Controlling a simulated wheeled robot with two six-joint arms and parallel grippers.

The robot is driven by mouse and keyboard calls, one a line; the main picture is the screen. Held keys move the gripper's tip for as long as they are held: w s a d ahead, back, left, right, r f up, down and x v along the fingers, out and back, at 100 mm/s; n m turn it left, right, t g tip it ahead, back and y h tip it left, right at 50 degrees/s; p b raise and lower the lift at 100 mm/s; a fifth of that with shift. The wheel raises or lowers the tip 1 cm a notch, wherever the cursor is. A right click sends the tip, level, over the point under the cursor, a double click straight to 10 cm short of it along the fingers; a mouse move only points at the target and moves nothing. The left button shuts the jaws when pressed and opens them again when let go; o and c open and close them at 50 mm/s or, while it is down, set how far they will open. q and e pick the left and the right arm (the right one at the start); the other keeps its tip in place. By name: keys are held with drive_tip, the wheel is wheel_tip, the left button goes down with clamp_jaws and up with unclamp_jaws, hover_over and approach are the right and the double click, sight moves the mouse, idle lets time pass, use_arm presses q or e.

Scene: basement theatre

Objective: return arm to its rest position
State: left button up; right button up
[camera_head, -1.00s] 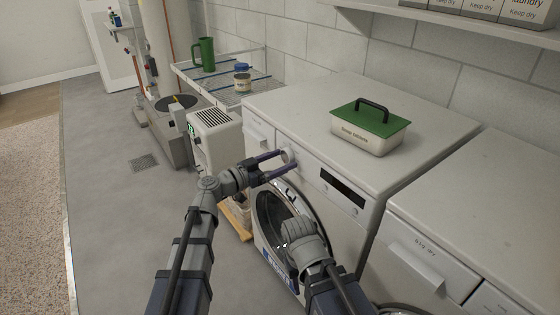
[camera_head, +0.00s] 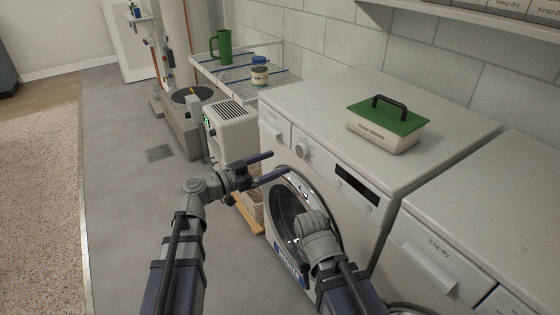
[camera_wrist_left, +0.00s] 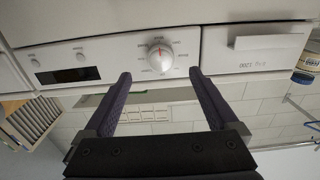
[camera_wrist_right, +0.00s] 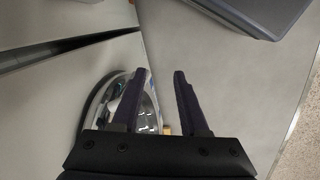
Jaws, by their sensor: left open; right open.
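My left gripper (camera_head: 268,166) is open and empty in front of the washing machine (camera_head: 330,190), below and left of its dial (camera_head: 302,149). In the left wrist view the open fingers (camera_wrist_left: 158,88) point toward the panel, with the dial (camera_wrist_left: 160,56) beyond them and apart from them. My right arm (camera_head: 318,243) is low in front of the round door (camera_head: 290,200). Its fingers are hidden in the head view. In the right wrist view the right gripper (camera_wrist_right: 156,88) is open and empty, with the door (camera_wrist_right: 110,100) beyond it on the left.
A green-lidded box (camera_head: 386,125) sits on the washing machine. A second white machine (camera_head: 470,230) stands to the right. A wire rack (camera_head: 235,75) with a green mug (camera_head: 222,46) and a jar (camera_head: 259,72) is behind left. Grey floor (camera_head: 115,220) is clear at left.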

idle(0.4)
use_arm(q)
drive_tip(key=s+f+n+g+y, duration=0.25)
drive_tip(key=s+f+g, duration=0.2)
drive_tip(key=f, duration=0.35)
drive_tip(key=s+f+n+g+y, duration=0.25)
drive_tip(key=s+f+y, duration=0.2)
drive_tip(key=f, duration=0.35)
drive_tip(key=s+a+f+n+g+y, duration=0.3)
drive_tip(key=s+a+f+n+y, duration=0.4)
drive_tip(key=a, duration=0.3)
drive_tip(key=s+d+r+m+y, duration=0.1)
drive_tip(key=s+d+m, duration=0.2)
drive_tip(key=d, duration=0.2)
drive_tip(key=s+d+m+y, duration=0.1)
drive_tip(key=s+d+m, duration=0.15)
drive_tip(key=d, duration=0.25)
wheel_tip(320, 180, up, 33)
drive_tip(key=p, duration=3.3)
drive_tip(key=shift+d+g, duration=0.4)
drive_tip(key=shift+s+n, duration=0.1)
drive_tip(key=shift+n, duration=0.15)
